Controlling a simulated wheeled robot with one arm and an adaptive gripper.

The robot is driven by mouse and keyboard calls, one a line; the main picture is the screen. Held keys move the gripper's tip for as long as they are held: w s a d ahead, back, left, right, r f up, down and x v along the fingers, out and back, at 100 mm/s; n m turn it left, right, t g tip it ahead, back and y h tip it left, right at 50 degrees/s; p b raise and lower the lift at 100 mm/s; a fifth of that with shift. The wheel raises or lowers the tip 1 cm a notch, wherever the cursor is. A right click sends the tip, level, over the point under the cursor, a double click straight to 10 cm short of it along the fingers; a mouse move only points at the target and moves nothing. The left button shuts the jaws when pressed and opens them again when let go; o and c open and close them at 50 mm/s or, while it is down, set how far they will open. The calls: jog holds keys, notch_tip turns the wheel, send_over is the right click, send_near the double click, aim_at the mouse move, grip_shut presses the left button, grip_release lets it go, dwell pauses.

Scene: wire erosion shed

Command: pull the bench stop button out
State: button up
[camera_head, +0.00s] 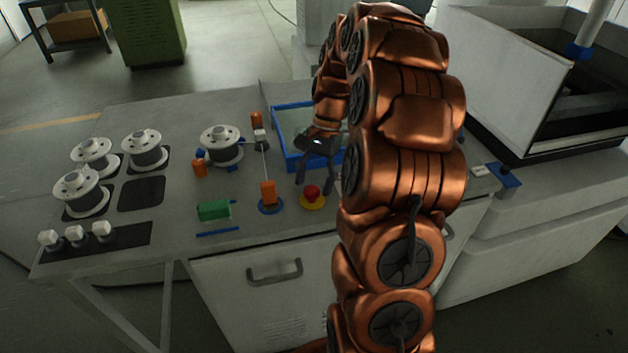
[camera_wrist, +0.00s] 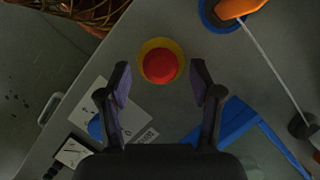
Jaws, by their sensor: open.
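The bench stop button is a red mushroom head (camera_head: 312,192) on a yellow round base (camera_head: 313,203), near the front edge of the bench. In the wrist view the red button (camera_wrist: 160,65) sits on its yellow ring (camera_wrist: 160,47), just beyond and between the fingertips. My gripper (camera_head: 317,184) is open and empty above the button, pointing down at the bench. In the wrist view my gripper (camera_wrist: 160,75) has one dark finger on each side of the button, apart from it. How far the button sticks out cannot be told.
An orange block on a blue disc (camera_head: 270,208) stands just left of the button, with a thin wire running from it. A blue-rimmed tray (camera_head: 292,163) lies behind. A green block (camera_head: 214,210) and several wire spools (camera_head: 222,143) stand further left. My arm hides the bench's right part.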

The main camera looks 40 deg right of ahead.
jog(key=shift+a+f, duration=0.15)
jog(key=shift+f, duration=0.2)
jog(key=shift+c, duration=0.3)
grip_shut()
